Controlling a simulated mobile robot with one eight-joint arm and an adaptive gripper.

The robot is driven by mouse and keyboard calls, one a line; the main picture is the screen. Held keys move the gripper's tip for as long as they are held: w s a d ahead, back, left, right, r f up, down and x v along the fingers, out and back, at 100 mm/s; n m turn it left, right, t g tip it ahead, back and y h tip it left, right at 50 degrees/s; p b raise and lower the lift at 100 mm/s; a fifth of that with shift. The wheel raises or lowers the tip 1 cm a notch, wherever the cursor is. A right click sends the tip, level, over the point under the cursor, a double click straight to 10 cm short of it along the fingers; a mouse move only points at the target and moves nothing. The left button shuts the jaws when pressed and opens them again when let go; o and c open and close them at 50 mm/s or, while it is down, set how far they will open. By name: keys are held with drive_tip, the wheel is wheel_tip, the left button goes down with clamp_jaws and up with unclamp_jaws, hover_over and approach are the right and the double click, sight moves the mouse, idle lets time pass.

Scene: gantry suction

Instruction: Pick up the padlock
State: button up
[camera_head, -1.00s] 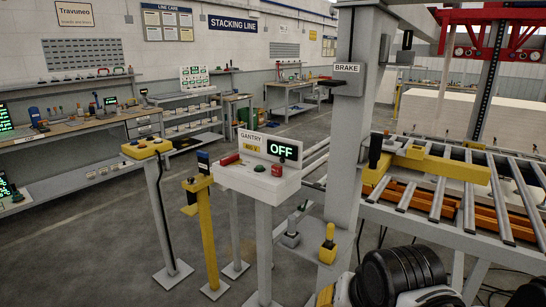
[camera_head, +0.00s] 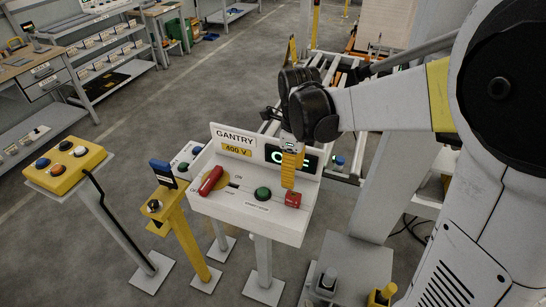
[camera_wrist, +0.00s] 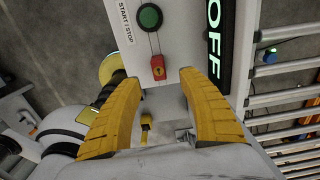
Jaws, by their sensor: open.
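The padlock (camera_head: 293,199) is small and red. It sits at the right front of the white GANTRY control box (camera_head: 240,208), right of a green button. In the wrist view the padlock (camera_wrist: 158,68) shows a dark keyhole and lies between and a little beyond my fingertips. My gripper (camera_head: 289,184) has yellow fingers and is just above and behind the padlock in the head view. In the wrist view my gripper (camera_wrist: 158,82) is open and empty, with the fingers apart on either side. I see no contact with the padlock.
A red handle (camera_head: 211,180) and a green button (camera_head: 263,194) are on the same box. The display (camera_head: 310,161) stands close behind my fingers, partly hidden in the head view. A yellow post (camera_head: 186,222) and a yellow button box (camera_head: 66,165) stand to the left.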

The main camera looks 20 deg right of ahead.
sight(294, 195)
drive_tip(key=f, duration=0.2)
drive_tip(key=s+f+b, duration=0.1)
drive_tip(key=f, duration=0.1)
drive_tip(key=shift+d+f, duration=0.15)
wheel_tip(294, 195, down, 6)
drive_tip(key=shift+w+d+b, duration=0.1)
drive_tip(key=shift+b, duration=0.85)
clamp_jaws()
